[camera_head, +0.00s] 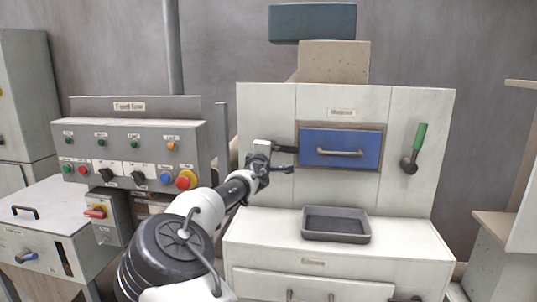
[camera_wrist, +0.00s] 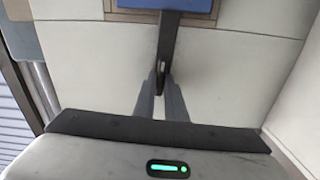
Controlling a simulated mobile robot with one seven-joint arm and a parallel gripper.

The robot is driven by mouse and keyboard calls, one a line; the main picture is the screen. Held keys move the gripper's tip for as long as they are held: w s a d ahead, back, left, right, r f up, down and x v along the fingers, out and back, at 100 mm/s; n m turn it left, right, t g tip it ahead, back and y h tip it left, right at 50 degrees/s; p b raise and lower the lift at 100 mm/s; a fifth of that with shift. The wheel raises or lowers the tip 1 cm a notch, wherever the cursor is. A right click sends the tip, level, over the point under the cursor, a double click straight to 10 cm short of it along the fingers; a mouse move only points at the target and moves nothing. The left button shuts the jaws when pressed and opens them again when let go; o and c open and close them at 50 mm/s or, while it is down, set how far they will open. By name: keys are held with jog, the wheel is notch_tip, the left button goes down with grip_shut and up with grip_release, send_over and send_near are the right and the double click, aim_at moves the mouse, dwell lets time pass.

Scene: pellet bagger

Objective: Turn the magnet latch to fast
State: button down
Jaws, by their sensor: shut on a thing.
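The magnet latch, a dark flat bar (camera_head: 287,149), is at the left edge of the blue drawer front (camera_head: 341,141) under a label that seems to read Magnet. In the wrist view the bar (camera_wrist: 168,38) runs down from the blue front to my fingers. My gripper (camera_head: 275,160) is left of the drawer, and in the wrist view its two grey fingers (camera_wrist: 161,82) are closed around the bar's free end. In the head view the bar lies about level, pointing left. My gripper partly hides its end.
A grey tray (camera_head: 337,237) stands on the white ledge below the drawer. A green-handled lever (camera_head: 420,137) is on the panel at right. The Feed line control box (camera_head: 135,150), with knobs and a red stop button (camera_head: 186,180), is left of my arm.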

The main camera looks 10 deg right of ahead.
jog(key=shift+n, duration=0.6)
jog(key=c, duration=1.8)
grip_release()
jog(key=b+v, duration=0.1)
jog(key=v, duration=1.6)
jog(key=shift+s, duration=0.25)
